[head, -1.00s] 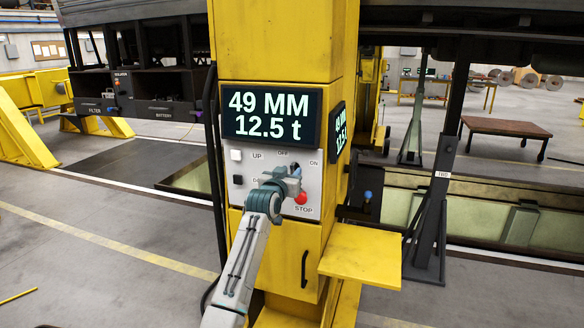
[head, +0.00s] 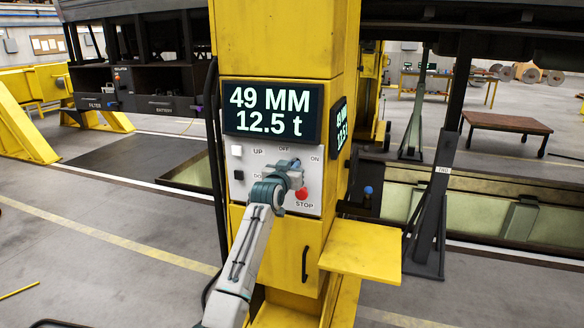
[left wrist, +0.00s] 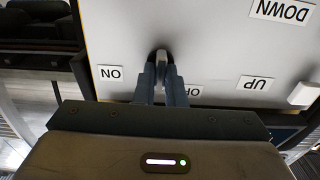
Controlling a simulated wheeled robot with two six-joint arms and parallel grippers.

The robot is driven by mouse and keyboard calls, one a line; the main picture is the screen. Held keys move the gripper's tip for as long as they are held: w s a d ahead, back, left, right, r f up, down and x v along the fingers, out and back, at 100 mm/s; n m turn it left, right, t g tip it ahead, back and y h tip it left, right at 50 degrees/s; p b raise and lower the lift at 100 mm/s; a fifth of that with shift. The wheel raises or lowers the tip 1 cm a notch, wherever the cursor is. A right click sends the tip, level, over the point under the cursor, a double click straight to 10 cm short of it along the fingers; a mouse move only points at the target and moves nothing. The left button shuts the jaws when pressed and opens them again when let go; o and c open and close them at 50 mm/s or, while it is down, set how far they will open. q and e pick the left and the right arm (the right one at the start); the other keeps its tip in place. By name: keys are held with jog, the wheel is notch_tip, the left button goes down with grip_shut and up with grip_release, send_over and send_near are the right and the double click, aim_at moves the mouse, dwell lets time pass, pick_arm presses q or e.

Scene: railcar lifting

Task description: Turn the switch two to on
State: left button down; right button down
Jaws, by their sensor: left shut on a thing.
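The grey control panel (head: 308,205) is on the yellow column, below a display (head: 272,111) reading 49 MM and 12.5 t. The rotary switch (left wrist: 159,58) has a dark base and a pale handle. It is near the ON label (left wrist: 110,73) and the partly covered OFF label (left wrist: 190,91) in the upside-down left wrist view. My left gripper (left wrist: 163,72) is shut on the switch's handle. In the head view, my left gripper (head: 294,168) is at the panel and mostly hides the switch. The handle's exact angle is unclear. My right gripper is not in view.
The red STOP button (head: 302,194) is close below my gripper. A white UP button (head: 237,151) and a black button (head: 239,175) are at the panel's left. A yellow shelf (head: 360,248) juts out at the lower right. Open floor lies left of the column.

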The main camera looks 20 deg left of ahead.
pick_arm(q)
jog(key=shift+m, duration=0.3)
jog(key=m+b, duration=0.1)
jog(key=m, duration=0.4)
jog(key=m+b, duration=0.2)
jog(key=m, duration=0.4)
jog(key=shift+d+f, duration=0.1)
jog(key=shift+d, duration=0.1)
jog(key=shift+m, duration=0.3)
jog(key=c, duration=1.5)
grip_release()
